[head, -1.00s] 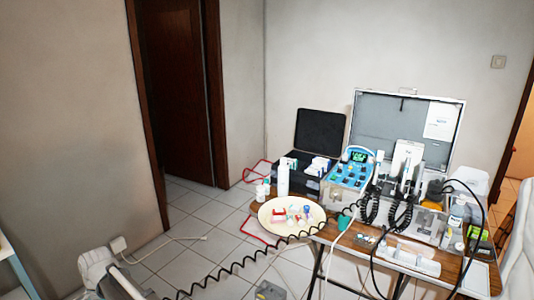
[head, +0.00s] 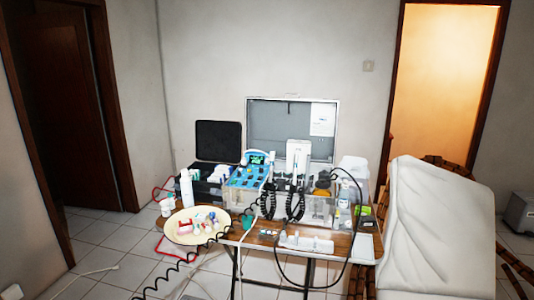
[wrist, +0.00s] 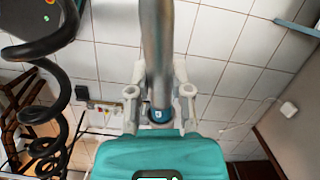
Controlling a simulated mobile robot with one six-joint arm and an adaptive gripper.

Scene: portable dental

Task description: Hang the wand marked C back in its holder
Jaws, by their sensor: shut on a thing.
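My gripper (wrist: 159,92) shows in the wrist view with its two pale fingers shut on a grey metal wand (wrist: 156,45). The wand runs up out of the top of the picture, and a blue ring sits at its near end. A black coiled cord (wrist: 45,88) hangs to the left of the wand. In the head view my gripper and the wand are out of sight. A coiled cord (head: 183,262) runs from the dental unit (head: 247,178) to the lower left. The unit's wand holders are too small to tell apart.
The unit stands on a crowded wooden table (head: 255,241). A cream round tray (head: 178,236) with small items is at its left. Bottles, coiled cords and a black case (head: 218,141) crowd around. A white reclining chair (head: 430,220) is at the right.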

